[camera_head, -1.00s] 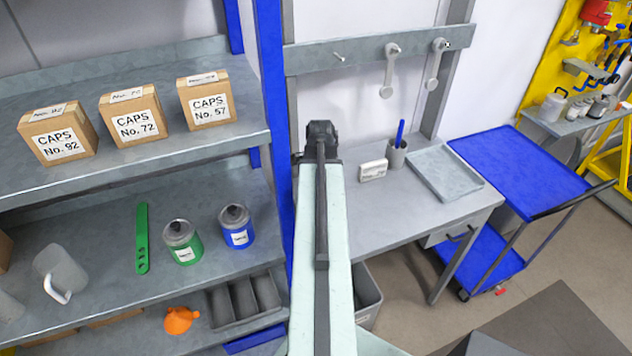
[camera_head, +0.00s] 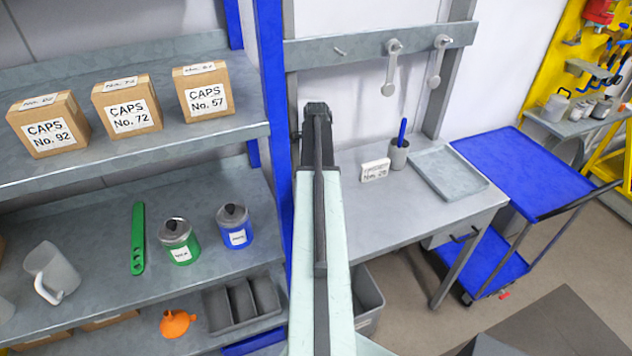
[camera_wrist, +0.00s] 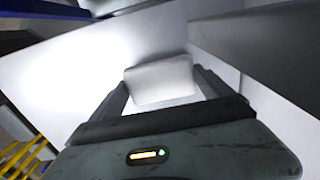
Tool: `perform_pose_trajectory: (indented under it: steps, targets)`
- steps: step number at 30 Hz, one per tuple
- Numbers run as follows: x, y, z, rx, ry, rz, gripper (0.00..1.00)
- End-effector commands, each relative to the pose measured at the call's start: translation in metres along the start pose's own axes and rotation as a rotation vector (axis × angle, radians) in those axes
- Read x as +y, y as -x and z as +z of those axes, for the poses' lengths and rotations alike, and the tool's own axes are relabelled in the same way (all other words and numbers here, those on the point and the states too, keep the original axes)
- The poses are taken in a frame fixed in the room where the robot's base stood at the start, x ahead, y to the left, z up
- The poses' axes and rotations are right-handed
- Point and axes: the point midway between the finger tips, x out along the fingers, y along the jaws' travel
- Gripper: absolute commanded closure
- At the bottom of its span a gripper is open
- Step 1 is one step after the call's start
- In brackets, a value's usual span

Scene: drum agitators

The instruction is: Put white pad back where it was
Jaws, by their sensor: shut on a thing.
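My gripper (camera_wrist: 160,85) is shut on a white pad (camera_wrist: 160,78), a pale block with rounded edges held between the two fingers in the wrist view. In the head view my gripper (camera_head: 318,108) is at the far end of my arm, in front of the wall behind the desk. The held pad is hidden there behind the arm. A small white block with dark lettering (camera_head: 375,170) stands on the grey desk (camera_head: 375,220), right of my arm. I cannot tell whether it is a pad too.
A grey cup with a blue pen (camera_head: 399,153) and a shallow grey tray (camera_head: 447,172) are on the desk. A rail (camera_head: 365,48) with hanging tools is above. Left are shelves with CAPS boxes (camera_head: 128,110) and a blue post (camera_head: 273,130). A blue cart (camera_head: 525,170) stands right.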

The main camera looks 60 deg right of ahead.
Motion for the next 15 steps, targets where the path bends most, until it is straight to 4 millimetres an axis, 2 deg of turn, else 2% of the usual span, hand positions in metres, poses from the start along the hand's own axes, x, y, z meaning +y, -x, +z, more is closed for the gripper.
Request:
perform_pose_trajectory:
  steps: [1,2,8,13,14,15]
  targets:
    - [0.0003,-0.0179,0.0,0.0,0.0,0.0,0.43]
    - [0.0003,-0.0194,0.0,0.0,0.0,0.0,0.43]
    - [0.0005,-0.0143,-0.0001,0.0,0.0,0.0,0.43]
    - [0.0005,-0.0195,-0.0002,0.0,0.0,0.0,0.43]
    - [0.0005,-0.0178,-0.0002,0.0,0.0,0.0,0.02]
    - [0.0005,-0.0174,-0.0002,0.0,0.0,0.0,0.0]
